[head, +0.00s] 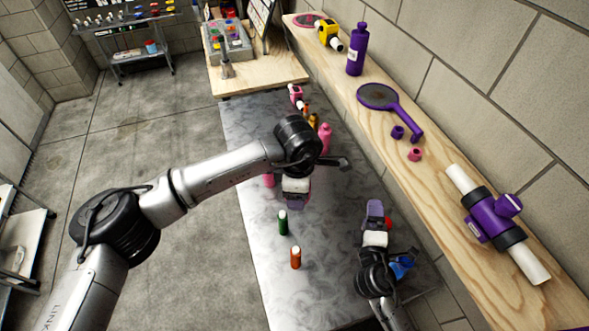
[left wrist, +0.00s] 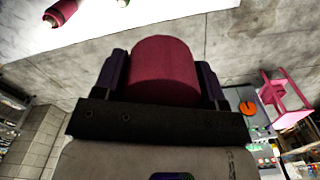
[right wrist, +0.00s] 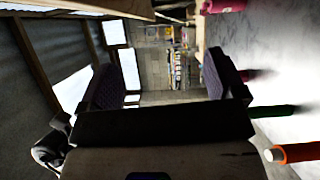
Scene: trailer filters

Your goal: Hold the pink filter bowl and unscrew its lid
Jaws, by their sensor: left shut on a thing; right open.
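In the left wrist view a dark pink cylinder, the pink filter bowl (left wrist: 165,68), sits between the fingers of my left gripper (left wrist: 165,80). Its lid cannot be made out there. In the head view my left gripper (head: 296,200) is above the grey table, and its wrist hides most of what it holds. A bit of pink (head: 268,181) shows just left of that wrist; I cannot tell whether it is the bowl. My right gripper (head: 375,214) is open and empty, right of and nearer than the left one. Its spread fingers also show in the right wrist view (right wrist: 165,85).
A green bottle (head: 283,222) and an orange bottle (head: 296,257) stand on the table (head: 330,290) near the grippers. A pink bottle (head: 324,138) stands behind. The wooden shelf (head: 455,235) along the wall carries a purple pipe filter (head: 490,220) and a purple paddle (head: 377,96).

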